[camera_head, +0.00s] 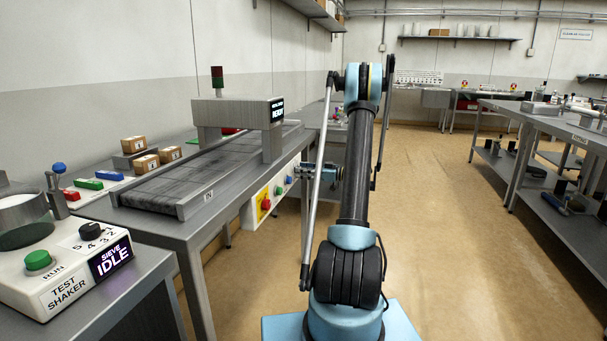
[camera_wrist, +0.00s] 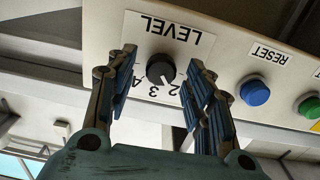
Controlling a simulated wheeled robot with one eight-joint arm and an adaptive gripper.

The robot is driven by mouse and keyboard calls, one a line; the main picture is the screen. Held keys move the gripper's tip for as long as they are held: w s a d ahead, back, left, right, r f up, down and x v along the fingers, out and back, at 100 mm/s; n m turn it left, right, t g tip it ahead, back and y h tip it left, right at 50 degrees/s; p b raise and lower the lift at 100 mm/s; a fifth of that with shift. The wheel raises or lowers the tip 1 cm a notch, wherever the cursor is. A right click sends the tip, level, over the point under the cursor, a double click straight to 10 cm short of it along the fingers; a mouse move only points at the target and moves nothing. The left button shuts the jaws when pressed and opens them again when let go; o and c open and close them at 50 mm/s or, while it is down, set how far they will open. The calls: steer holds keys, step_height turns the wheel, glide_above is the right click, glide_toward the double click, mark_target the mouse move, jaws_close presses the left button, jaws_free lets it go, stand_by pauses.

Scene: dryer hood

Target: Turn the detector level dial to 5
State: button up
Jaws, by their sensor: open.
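The level dial (camera_wrist: 161,68) is a round black knob on a white plate with upside-down LEVEL lettering in the wrist view. The numbers 4, 3 and 2 show below it; the rest of the scale is hidden or too small to read. A pale mark on the knob appears to point down and right, near 2. My gripper (camera_wrist: 162,60) is open, with one finger on each side of the knob and visible gaps between. In the head view my gripper (camera_head: 322,173) is at the panel's far end, and the dial cannot be made out.
The control panel (camera_head: 249,216) carries a red knob (camera_head: 265,203), a green button (camera_head: 278,190) and a blue button (camera_wrist: 254,91) near the dial. The conveyor (camera_head: 190,176) lies above. A test shaker (camera_head: 60,290) with its own dial stands at front left. The floor to the right is clear.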

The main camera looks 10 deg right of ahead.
steer(key=c, duration=1.1)
steer(key=shift+o, duration=0.2)
steer(key=shift+m, duration=0.3)
steer(key=m, duration=0.4)
steer(key=shift+w+d, duration=0.1)
steer(key=m, duration=1.9)
steer(key=shift+f, duration=0.3)
steer(key=shift+m, duration=0.3)
steer(key=o, duration=1.1)
steer(key=shift+c, duration=0.2)
